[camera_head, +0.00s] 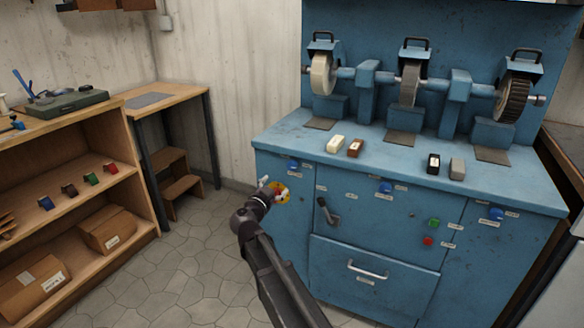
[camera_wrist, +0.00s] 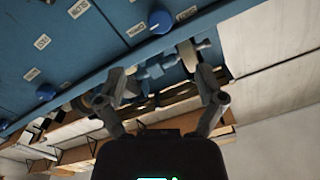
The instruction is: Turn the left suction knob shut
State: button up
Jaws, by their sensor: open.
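The left suction knob (camera_head: 293,165) is a blue round knob high on the left front panel of the blue machine (camera_head: 285,225). The nearest blue knob in the wrist view (camera_wrist: 160,20), near the top edge, looks like the same one. My gripper (camera_head: 273,186) is in front of the left panel, below and left of that knob in the head view, and apart from it. Its two fingers (camera_wrist: 162,80) are spread and empty in the wrist view. The knob's exact turn angle is too small to read.
More blue knobs (camera_head: 386,187) (camera_head: 497,213) sit farther right. A yellow and red button (camera_head: 283,196) is partly behind my gripper. A lever (camera_head: 327,212), green (camera_head: 433,223) and red (camera_head: 428,241) buttons and a drawer handle (camera_head: 367,269) share the front. Wooden shelves (camera_head: 85,185) stand left; floor between is clear.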

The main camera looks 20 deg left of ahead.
aim_at(291, 167)
jog(key=w, duration=1.3)
jog(key=shift+w+d, duration=0.2)
jog(key=c, duration=1.2)
